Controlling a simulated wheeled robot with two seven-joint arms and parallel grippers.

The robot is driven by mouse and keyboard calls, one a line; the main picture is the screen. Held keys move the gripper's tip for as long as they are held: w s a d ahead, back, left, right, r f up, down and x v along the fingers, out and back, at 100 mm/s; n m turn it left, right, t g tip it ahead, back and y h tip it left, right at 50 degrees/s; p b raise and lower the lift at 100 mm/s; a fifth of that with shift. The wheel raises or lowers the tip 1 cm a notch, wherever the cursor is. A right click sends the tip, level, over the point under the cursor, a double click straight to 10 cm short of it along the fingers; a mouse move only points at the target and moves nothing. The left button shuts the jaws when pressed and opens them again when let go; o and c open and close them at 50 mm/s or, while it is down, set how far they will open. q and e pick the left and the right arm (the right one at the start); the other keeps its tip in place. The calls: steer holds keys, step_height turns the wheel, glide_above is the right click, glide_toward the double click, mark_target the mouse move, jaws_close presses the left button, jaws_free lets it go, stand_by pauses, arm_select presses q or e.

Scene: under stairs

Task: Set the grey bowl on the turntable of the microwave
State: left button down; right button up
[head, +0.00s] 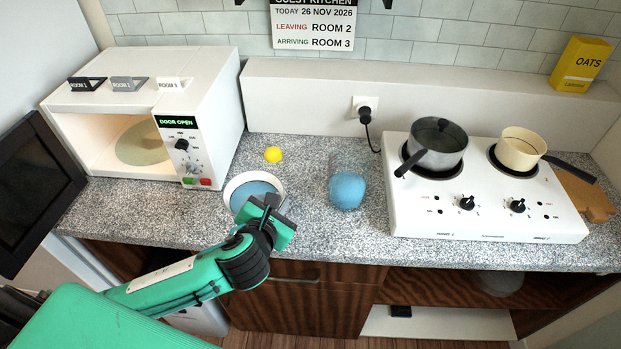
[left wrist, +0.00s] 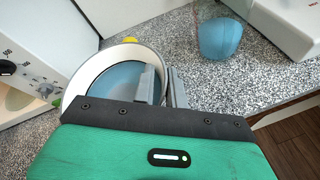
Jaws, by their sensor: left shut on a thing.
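The bowl (head: 232,184) has a pale rim and a blue-grey inside; it is at the counter's front, right of the microwave (head: 215,110). My left gripper (head: 270,206) is shut on its right near rim. In the left wrist view, the bowl (left wrist: 78,82) has its rim between the two fingers (left wrist: 160,85). I cannot tell whether the bowl touches the counter. The microwave's door (head: 35,190) stands open to the left, and its panel reads DOOR OPEN. The round turntable (head: 143,145) shows inside, with nothing seen on it. My right gripper is not in view.
A clear glass with blue in it (head: 347,190) stands right of the bowl. A yellow ball (head: 273,154) lies behind the bowl. A white hob (head: 480,215) with a grey pot (head: 437,150) and a cream pan (head: 522,148) is at the right. Counter before the microwave is clear.

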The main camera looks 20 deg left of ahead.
arm_select(q)
steer(key=w+r+n+g+y+p, duration=0.1)
steer(key=w+r+n+y, duration=0.1)
steer(key=w+r, duration=0.4)
steer(key=w+r+n+y+p, duration=0.2)
steer(key=w+r, duration=0.2)
steer(key=w, duration=0.5)
steer(key=shift+s+f+p, duration=0.1)
steer(key=shift+f+p, duration=1.05)
steer(key=shift+f, duration=8.65)
steer(key=c, duration=1.4)
jaws_free()
steer(key=shift+f, duration=0.15)
steer(key=shift+c, duration=0.2)
steer(key=shift+s, duration=0.1)
